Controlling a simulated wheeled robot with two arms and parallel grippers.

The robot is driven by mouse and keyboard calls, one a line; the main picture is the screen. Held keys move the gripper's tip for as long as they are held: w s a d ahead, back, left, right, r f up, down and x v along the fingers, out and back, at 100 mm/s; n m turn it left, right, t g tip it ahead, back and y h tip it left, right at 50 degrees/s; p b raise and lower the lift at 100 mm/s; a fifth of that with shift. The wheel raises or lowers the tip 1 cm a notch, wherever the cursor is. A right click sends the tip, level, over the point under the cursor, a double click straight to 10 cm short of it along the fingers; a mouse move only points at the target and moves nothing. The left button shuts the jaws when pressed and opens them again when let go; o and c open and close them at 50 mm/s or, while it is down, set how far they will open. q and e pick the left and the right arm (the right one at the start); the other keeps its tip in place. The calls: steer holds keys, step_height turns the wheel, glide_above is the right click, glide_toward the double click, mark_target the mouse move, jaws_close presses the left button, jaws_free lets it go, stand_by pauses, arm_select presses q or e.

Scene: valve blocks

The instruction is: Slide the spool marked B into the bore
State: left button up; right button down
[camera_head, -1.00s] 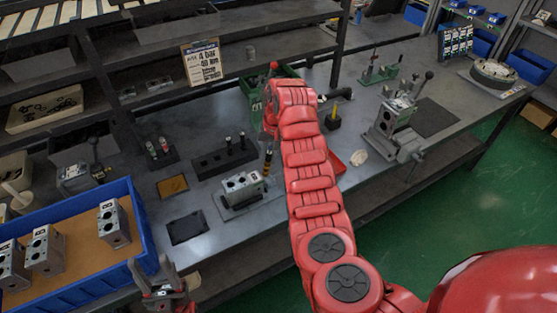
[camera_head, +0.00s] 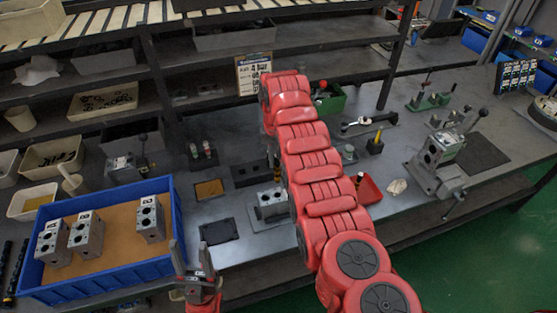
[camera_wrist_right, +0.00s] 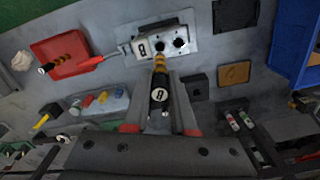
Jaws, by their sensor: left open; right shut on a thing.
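My right gripper (camera_wrist_right: 161,80) is shut on a black spool with orange bands (camera_wrist_right: 158,94); a white label on it is too small to read surely. In the head view the red arm mostly hides this gripper; part of the spool (camera_head: 277,173) shows beside it. The metal valve block (camera_wrist_right: 163,45) has two dark bores visible on its top face. The spool's far end is close to the block's near edge in the wrist view; I cannot tell whether it touches. In the head view the block (camera_head: 270,205) is partly behind my arm. My left gripper (camera_head: 191,258) is open and empty.
A red tray (camera_head: 371,191) holds another banded spool. A blue crate (camera_head: 110,287) with several valve blocks stands at the left. A dark rack (camera_head: 250,170), a black pad (camera_head: 219,232) and a clamp fixture (camera_head: 437,160) are on the bench. Some bench is free around the block.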

steer(key=shift+f+b, duration=0.15)
steer(key=shift+b, duration=0.25)
steer(key=b, duration=0.2)
glide_toward(277, 189)
steer(key=shift+s+r, duration=0.25)
steer(key=shift+s, duration=0.35)
steer(key=shift+s+r, duration=0.25)
steer(key=shift+s, duration=0.35)
steer(key=shift+b, duration=1.05)
steer(key=shift+f+b, duration=1.9)
steer(key=shift+f, duration=2.1)
steer(key=c, duration=0.7)
jaws_free()
steer(key=shift+o, duration=0.2)
